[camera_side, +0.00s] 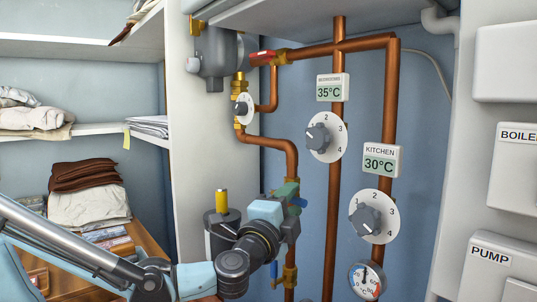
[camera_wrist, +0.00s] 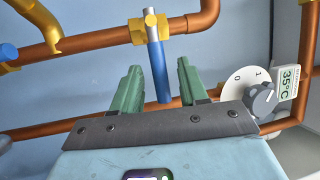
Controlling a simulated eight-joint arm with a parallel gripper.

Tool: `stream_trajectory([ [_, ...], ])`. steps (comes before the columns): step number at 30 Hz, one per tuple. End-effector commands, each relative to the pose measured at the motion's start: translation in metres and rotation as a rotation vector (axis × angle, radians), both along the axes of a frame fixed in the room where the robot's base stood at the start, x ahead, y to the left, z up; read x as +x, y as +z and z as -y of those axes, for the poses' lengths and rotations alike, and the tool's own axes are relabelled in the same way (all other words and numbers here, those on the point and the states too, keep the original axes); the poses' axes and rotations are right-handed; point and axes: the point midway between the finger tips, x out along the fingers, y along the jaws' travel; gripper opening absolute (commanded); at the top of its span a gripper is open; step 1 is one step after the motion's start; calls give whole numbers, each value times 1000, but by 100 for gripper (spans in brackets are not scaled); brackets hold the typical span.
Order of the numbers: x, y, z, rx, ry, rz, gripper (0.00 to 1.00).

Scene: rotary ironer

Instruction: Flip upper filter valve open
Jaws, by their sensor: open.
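The upper filter valve (camera_wrist: 158,68) has a blue lever on a brass body, on a copper pipe. In the wrist view its lever sticks out crosswise to the pipe, between the two green fingers of my gripper (camera_wrist: 158,88). The fingers are open, one on each side of the lever, with gaps showing. In the side view my gripper (camera_side: 287,190) is at the vertical pipe, and only a bit of the blue lever (camera_side: 299,202) shows behind it. A lower blue-handled valve (camera_wrist: 8,52) and a brass filter branch (camera_wrist: 38,22) lie left in the wrist view.
A gauge (camera_side: 367,281) is lower. A grey cylinder with a yellow top (camera_side: 222,225) stands left of my gripper.

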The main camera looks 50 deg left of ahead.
Motion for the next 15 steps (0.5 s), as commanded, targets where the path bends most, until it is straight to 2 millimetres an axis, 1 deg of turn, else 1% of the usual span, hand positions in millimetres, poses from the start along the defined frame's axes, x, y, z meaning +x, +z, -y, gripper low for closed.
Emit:
stream_trajectory([
  [1,8,1,-4,0,5,1,43],
  [3,16,3,-8,1,3,1,43],
  [6,24,5,-11,1,2,1,43],
  [9,29,6,-13,0,1,0,43],
  [15,31,6,-13,-1,0,0,43],
])
